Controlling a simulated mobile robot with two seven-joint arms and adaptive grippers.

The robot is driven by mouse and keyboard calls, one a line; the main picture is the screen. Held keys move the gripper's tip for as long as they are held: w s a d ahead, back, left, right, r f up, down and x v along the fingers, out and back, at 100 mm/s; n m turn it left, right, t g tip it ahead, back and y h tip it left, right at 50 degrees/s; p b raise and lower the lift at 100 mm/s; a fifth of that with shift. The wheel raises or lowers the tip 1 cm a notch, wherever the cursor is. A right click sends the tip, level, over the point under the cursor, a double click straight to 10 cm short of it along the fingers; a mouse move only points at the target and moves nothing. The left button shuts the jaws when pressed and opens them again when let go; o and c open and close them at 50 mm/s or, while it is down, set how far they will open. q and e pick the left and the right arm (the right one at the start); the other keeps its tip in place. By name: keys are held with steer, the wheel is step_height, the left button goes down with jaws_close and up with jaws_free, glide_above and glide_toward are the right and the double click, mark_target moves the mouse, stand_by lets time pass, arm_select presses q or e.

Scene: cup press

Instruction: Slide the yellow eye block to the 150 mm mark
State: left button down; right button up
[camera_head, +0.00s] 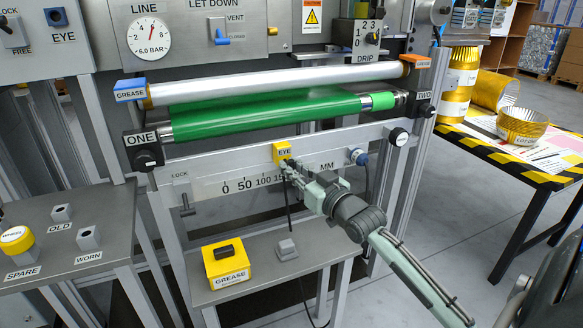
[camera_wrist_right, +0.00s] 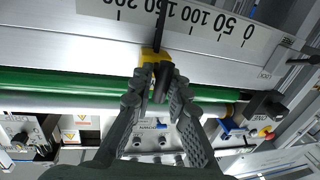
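The yellow eye block (camera_head: 283,151), labelled EYE, sits on the metal rail below the green roller. It also shows in the right wrist view (camera_wrist_right: 150,55). The white scale (camera_head: 226,187) below it reads 0, 50, 100 and 150; the head view hides its farther part behind my right arm. The block is near the 150 label, but I cannot tell its exact reading. My right gripper (camera_head: 287,164) is at the block's front. In the wrist view, its fingertips (camera_wrist_right: 160,84) close around the dark part projecting from the block. My left gripper is not in view.
The green roller (camera_head: 265,112) runs above the rail. A small table (camera_head: 262,262) below bears a yellow GREASE box (camera_head: 227,261) and a grey block (camera_head: 286,249). A dark cable (camera_head: 302,285) hangs below the rail. A LOCK lever (camera_head: 186,204) is left of the scale.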

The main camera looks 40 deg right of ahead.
steer(key=o, duration=0.3)
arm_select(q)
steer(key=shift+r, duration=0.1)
arm_select(e)
steer(key=s, duration=1.2)
steer(key=shift+a, duration=0.25)
